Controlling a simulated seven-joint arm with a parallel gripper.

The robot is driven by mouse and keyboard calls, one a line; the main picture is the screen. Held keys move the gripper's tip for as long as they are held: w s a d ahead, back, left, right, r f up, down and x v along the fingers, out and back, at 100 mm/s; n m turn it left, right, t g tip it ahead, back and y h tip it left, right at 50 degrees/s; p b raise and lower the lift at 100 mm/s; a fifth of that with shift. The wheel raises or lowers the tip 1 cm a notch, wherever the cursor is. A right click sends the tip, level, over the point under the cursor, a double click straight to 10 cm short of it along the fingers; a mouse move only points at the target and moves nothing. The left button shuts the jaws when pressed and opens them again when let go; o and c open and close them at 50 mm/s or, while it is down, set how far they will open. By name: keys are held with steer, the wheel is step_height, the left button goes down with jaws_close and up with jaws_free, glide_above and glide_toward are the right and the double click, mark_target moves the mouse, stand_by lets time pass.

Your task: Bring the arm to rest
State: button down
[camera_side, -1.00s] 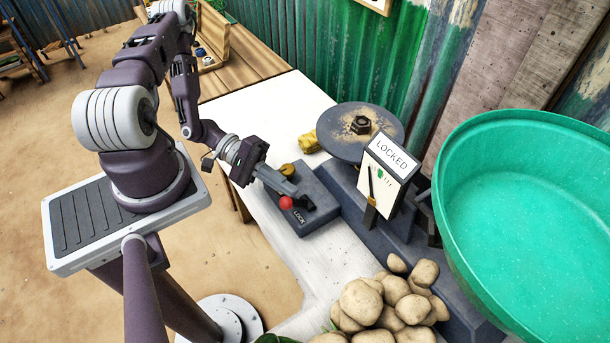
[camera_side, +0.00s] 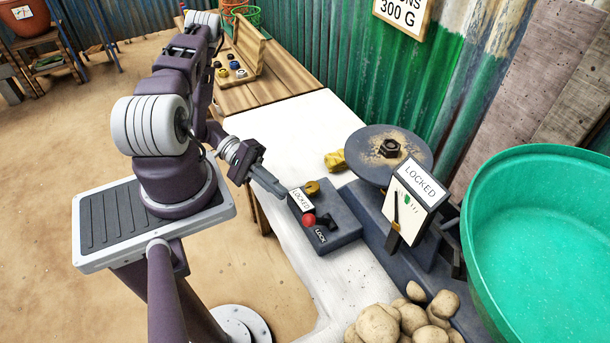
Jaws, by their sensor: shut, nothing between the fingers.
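My gripper (camera_side: 280,192) is shut and empty. Its fingertips are at the left edge of the dark lock box (camera_side: 343,226), and I cannot tell whether they touch it. The box carries a red-knobbed lever (camera_side: 309,219), a label reading LOCKED and a label reading LOCK. My arm reaches in from its base at the left, bent at the elbow. The balance has a dark round plate (camera_side: 405,155) with tan grains on it. Its dial (camera_side: 412,197) shows the word LOCKED.
A large green pan (camera_side: 545,235) fills the right side. Several potatoes (camera_side: 405,322) lie at the bottom. A yellow lump (camera_side: 336,160) is beside the plate. A wooden box (camera_side: 240,62) with small coloured weights stands at the back.

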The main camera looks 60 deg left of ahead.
steer(key=w+d+r+m+g+y, duration=0.2)
steer(key=r+m+g+y, duration=0.15)
steer(key=r, duration=0.55)
steer(key=w+d+r+m+g+y, duration=0.1)
steer(key=w+r+m+g+y, duration=0.2)
steer(key=r, duration=0.6)
steer(key=s+d+r+m+t+y, duration=0.2)
steer(key=s+d+r+t+y, duration=0.1)
steer(key=r, duration=0.5)
steer(key=s+d+r+m+t+y, duration=0.2)
steer(key=s+d+r+t+y, duration=0.1)
steer(key=s+r, duration=0.3)
step_height(320, 180, up, 2)
steer(key=shift+s+d+r+y, duration=0.1)
steer(key=shift+s+d+y, duration=0.15)
steer(key=shift+d+y, duration=0.55)
